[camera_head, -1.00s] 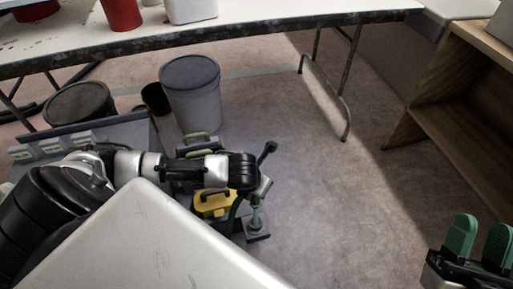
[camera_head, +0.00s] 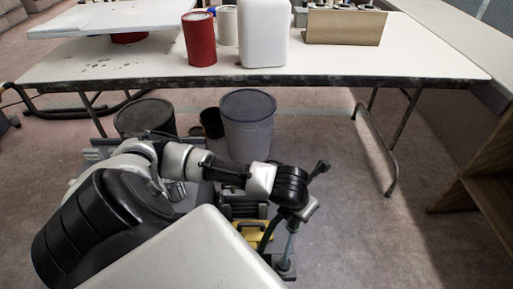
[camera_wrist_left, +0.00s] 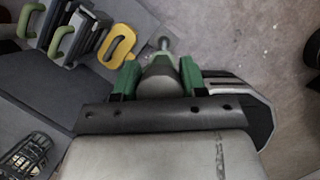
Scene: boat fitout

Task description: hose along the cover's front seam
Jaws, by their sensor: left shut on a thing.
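My left gripper (camera_head: 302,214) points down at the right end of its arm in the head view. In the left wrist view its green fingers (camera_wrist_left: 160,72) are shut on a grey rounded tool body (camera_wrist_left: 160,77), which I take to be the hose's nozzle. A thin teal rod (camera_head: 290,246) runs down below the gripper in the head view; a dark grip-like end (camera_head: 321,168) sticks up above it. A dark curved piece (camera_head: 268,233), possibly hose, hangs beside the rod. I cannot identify the cover or its front seam. My right gripper is out of view.
A yellow-handled item (camera_wrist_left: 118,46) and green-handled cases (camera_wrist_left: 66,40) are close by. A grey bucket (camera_head: 248,130) and a dark drum (camera_head: 146,117) stand on the floor under the long table (camera_head: 140,67). Open floor (camera_head: 365,235) lies to the right.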

